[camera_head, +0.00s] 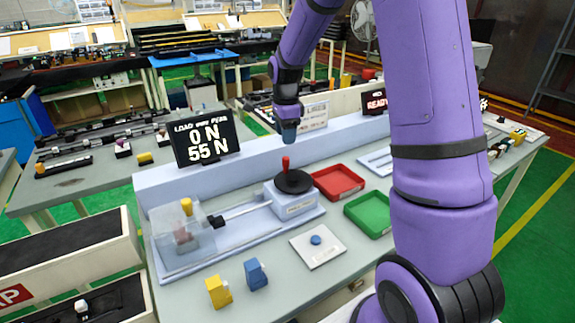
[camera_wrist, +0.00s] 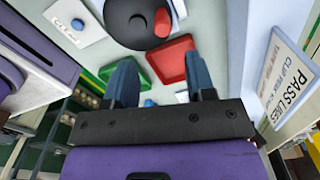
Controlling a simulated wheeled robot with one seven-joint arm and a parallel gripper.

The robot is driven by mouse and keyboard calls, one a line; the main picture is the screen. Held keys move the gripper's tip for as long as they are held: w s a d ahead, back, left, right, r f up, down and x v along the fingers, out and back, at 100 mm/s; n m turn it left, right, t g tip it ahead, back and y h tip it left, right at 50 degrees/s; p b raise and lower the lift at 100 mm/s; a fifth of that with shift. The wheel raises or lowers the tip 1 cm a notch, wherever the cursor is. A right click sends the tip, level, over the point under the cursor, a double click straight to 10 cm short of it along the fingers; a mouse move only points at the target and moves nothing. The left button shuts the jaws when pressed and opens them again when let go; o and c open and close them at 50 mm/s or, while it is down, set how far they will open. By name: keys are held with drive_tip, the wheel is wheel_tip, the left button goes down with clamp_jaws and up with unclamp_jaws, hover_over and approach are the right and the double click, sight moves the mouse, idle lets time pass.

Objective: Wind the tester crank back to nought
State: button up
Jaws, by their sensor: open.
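The tester crank is a black disc (camera_head: 297,182) with an upright red handle (camera_head: 285,164), on a pale block. In the wrist view the disc (camera_wrist: 125,20) and red handle (camera_wrist: 162,22) lie beyond my fingertips. My gripper (camera_head: 288,136) hangs above and behind the crank, clear of it. Its two blue fingers stand apart, empty, in the wrist view (camera_wrist: 162,82). The tester's rod (camera_head: 240,211) runs left from the block to a clear box (camera_head: 183,234) with a brownish piece inside. The display (camera_head: 205,138) reads 0 N above 55 N.
A red tray (camera_head: 338,181) and a green tray (camera_head: 368,212) stand right of the crank. A white plate with a blue button (camera_head: 316,240) lies in front. A yellow clip (camera_head: 219,291) and a blue clip (camera_head: 255,274) stand near the front edge. A raised ledge runs behind.

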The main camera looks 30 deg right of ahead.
sight(286, 158)
drive_tip(key=shift+w+d+f, duration=0.15)
drive_tip(key=shift+f, duration=0.45)
wheel_tip(286, 158, down, 10)
drive_tip(key=shift+f, duration=0.1)
drive_tip(key=c, duration=0.9)
